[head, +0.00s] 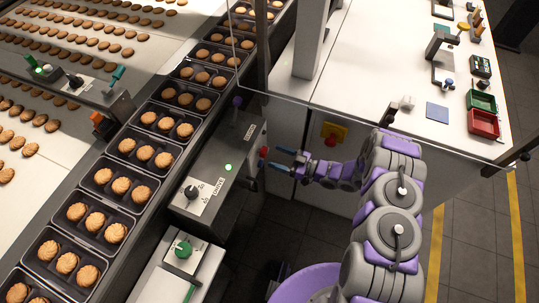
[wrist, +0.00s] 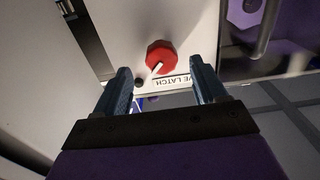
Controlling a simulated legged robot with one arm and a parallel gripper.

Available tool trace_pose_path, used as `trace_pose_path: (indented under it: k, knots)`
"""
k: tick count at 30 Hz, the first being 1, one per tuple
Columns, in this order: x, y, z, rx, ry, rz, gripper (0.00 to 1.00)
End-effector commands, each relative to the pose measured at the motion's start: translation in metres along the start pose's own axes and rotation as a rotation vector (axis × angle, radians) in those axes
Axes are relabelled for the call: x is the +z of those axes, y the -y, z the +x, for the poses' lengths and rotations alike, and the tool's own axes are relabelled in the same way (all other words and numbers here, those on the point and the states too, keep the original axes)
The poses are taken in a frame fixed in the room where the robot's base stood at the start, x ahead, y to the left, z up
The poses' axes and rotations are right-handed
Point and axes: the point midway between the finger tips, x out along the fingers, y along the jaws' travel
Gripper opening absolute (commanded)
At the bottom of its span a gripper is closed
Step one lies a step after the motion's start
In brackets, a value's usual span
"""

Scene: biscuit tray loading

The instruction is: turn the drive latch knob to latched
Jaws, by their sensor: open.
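The red drive latch knob (wrist: 161,54) is on a pale panel in the wrist view, with a white pointer line running down and slightly left toward the label. The label below reads "VE LATCH", its start hidden or cut off. A small red knob (head: 263,152) shows on the side of the drive box in the head view. My gripper (head: 279,159) is open, its blue fingers pointing left at this knob. In the wrist view the knob lies beyond and between the fingertips. Nothing is held, and I see no contact.
The drive box (head: 216,180) carries a green light and a black selector. A box with a green knob (head: 183,249) stands in front of it. Biscuit trays (head: 128,178) line the conveyor at left. A red button on a yellow plate (head: 343,133) is behind my arm.

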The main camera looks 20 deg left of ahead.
Motion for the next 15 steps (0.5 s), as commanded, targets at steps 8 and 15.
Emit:
trace_pose_path:
  k: [8,15]
  knots:
    - [0.001,0.001,0.033,-0.002,0.001,0.001,0.71]
    - [0.001,0.001,0.04,0.001,0.0,0.001,0.71]
